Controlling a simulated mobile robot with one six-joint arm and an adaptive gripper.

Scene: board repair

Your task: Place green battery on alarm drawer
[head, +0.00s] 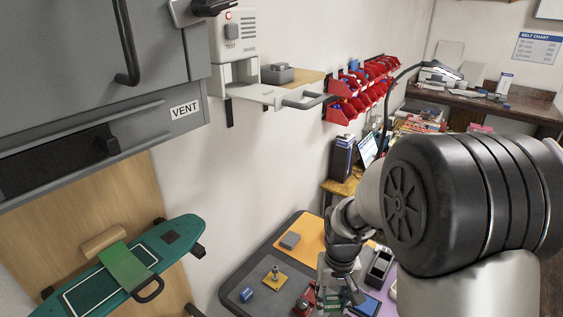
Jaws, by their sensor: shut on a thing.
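The alarm (235,35) is a pale wall unit with a red button and a TEST label. Its drawer (262,94) is pulled out below, with a grey handle at the right. A grey block sits at the drawer's back, and bare floor shows in front and to the right. My gripper (341,296) points down over the work tray at the bottom of the head view. It is shut on a small green thing (332,300), seemingly the green battery, partly hidden by the fingers. I cannot tell whether it touches the tray.
The tray (240,276) holds a grey block, a blue cylinder (247,295), a yellow plate with a post (274,279) and red parts. Red bins (350,95) line the wall right of the drawer. A grey VENT cabinet (100,80) and green skateboard (130,262) are at left.

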